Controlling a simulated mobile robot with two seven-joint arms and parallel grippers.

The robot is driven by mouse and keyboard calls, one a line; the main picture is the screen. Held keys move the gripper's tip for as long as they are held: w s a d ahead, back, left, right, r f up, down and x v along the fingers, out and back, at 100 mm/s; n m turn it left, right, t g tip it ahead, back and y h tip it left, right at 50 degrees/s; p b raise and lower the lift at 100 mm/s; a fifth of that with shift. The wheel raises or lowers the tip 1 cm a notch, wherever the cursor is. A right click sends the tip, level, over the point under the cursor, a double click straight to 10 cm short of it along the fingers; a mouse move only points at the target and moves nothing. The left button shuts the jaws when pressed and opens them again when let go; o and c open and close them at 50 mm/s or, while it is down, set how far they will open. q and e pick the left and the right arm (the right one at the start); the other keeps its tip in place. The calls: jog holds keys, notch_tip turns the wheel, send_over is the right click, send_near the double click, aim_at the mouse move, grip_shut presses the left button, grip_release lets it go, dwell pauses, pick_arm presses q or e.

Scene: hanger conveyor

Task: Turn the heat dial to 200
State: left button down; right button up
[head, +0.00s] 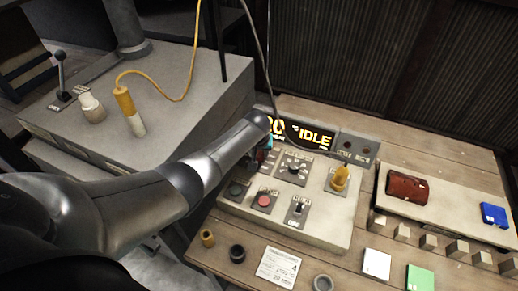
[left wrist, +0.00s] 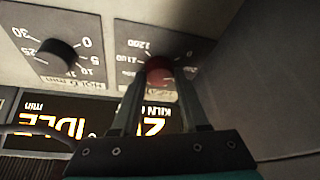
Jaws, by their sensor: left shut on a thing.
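The heat dial is a red knob (left wrist: 158,69) on a grey plate with a scale; 1200 and 1100 can be read, upside down, in the left wrist view. My left gripper (left wrist: 161,82) is shut on this knob, one finger on each side. In the head view my left gripper (head: 261,154) is at the panel's upper left and mostly covers the dial. The knob's pointer is hidden, so its setting cannot be read. The display (head: 304,133) shows 20 and IDLE. My right gripper is not in view.
The black hold dial (head: 293,167) sits right beside the heat dial. A grey housing (head: 170,75) stands close on the left. Several blocks lie at the right.

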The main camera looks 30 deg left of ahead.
pick_arm(q)
jog(key=shift+a+m+h, duration=0.1)
jog(key=shift+m+h, duration=0.4)
jog(key=shift+m, duration=0.5)
jog(key=shift+p, duration=0.3)
jog(key=shift+c, duration=2.1)
grip_release()
jog(key=shift+r, duration=0.1)
jog(key=shift+s+r+p, duration=0.2)
jog(key=shift+r+p, duration=0.2)
jog(key=shift+r, duration=0.1)
jog(key=p+v, duration=0.4)
jog(key=v, duration=1)
jog(key=shift+s, duration=0.2)
